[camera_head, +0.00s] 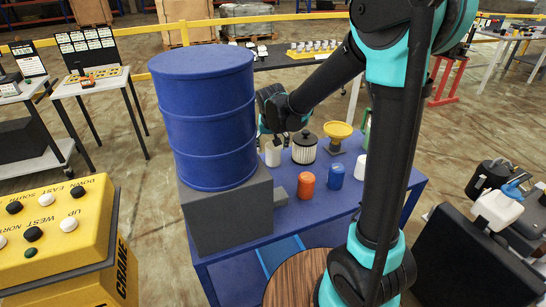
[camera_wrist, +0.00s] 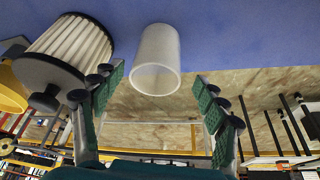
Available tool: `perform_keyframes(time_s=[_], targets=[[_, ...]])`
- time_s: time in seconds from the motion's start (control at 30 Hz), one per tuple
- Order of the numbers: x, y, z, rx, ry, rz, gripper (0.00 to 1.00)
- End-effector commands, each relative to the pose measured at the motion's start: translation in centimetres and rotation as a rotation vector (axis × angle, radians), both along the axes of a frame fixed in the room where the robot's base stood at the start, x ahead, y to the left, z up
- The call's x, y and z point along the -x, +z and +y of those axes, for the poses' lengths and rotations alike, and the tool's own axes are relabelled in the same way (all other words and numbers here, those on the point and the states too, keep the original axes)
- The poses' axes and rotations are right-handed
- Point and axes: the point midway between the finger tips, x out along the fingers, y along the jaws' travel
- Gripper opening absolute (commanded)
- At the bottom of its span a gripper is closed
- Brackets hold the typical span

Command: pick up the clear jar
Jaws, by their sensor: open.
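The clear jar (camera_wrist: 157,58) looks frosted white and stands on the blue table, its round end facing the wrist camera. It also shows in the head view as a small whitish cylinder (camera_head: 273,153) just right of the big blue drum. My gripper (camera_wrist: 159,84) is open, with green-padded fingers on either side of the view and the jar in line with the gap between them. The jar appears just beyond the fingertips; I see no contact. In the head view my gripper (camera_head: 271,128) is over the table's back left, partly hidden by the drum.
A blue drum (camera_head: 205,115) on a grey block (camera_head: 228,210) stands close left of the jar. A pleated filter (camera_head: 304,148) is close right. A yellow funnel-like item (camera_head: 338,131), an orange cylinder (camera_head: 306,185) and a blue cylinder (camera_head: 336,176) share the blue table (camera_head: 280,222).

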Motion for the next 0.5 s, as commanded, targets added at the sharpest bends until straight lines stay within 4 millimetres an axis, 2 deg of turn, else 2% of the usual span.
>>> perform_keyframes(time_s=[0.23,0.5], targets=[[-0.6,-1.3,-0.1,0.000,-0.001,0.000,0.73],[-2.2,-4.3,-0.5,0.001,0.000,0.000,0.73]])
